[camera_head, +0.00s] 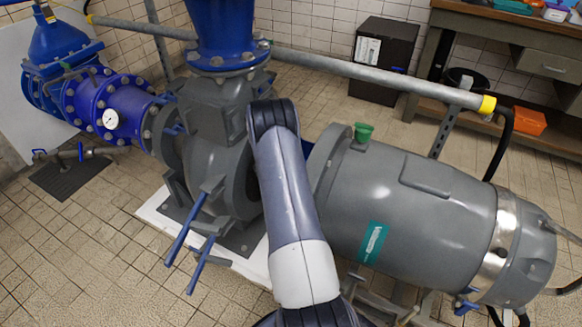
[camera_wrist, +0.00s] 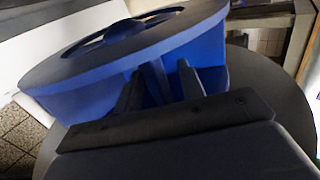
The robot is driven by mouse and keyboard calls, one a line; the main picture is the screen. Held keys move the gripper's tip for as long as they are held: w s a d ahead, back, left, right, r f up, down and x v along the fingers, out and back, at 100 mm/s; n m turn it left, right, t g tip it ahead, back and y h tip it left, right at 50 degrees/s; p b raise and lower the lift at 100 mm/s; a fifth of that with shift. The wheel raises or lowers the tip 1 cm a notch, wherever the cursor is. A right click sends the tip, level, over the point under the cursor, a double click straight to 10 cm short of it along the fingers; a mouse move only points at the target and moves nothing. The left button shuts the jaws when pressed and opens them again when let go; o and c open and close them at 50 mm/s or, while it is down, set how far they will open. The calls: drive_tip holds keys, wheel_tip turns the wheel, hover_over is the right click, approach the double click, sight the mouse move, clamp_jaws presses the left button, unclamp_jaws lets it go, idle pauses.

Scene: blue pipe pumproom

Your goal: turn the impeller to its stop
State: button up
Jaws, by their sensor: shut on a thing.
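The impeller (camera_wrist: 70,70) is blue, with a broad disc and upright vanes below its rim, and it fills the upper part of the wrist view. My gripper (camera_wrist: 158,82) has its two dark fingers on either side of a blue vane and is shut on it. The fingers reach in under the disc's edge. In the head view my arm stretches over the gap between the grey pump casing (camera_head: 205,135) and the grey motor (camera_head: 425,210). The stop cannot be made out.
A grey rail (camera_head: 350,68) runs behind the pump and motor. A blue pipe (camera_head: 222,30) rises from the casing. Blue-handled clamps (camera_head: 195,225) stick out in front. A small green cup (camera_head: 363,132) sits on the motor. Tiled floor is clear at lower left.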

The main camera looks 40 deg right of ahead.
drive_tip(key=shift+d+r, duration=0.15)
drive_tip(key=shift+r, duration=0.05)
drive_tip(key=p+v, duration=0.1)
drive_tip(key=v, duration=0.9)
drive_tip(key=shift+s+a+p, duration=0.2)
drive_tip(key=shift+a+p, duration=0.1)
drive_tip(key=shift+a, duration=0.15)
drive_tip(key=shift+d, duration=0.1)
drive_tip(key=b+x, duration=0.1)
drive_tip(key=x, duration=0.9)
drive_tip(key=shift+w+d+f+b, duration=0.1)
drive_tip(key=shift+w+f+b, duration=0.1)
drive_tip(key=shift+f+b, duration=0.1)
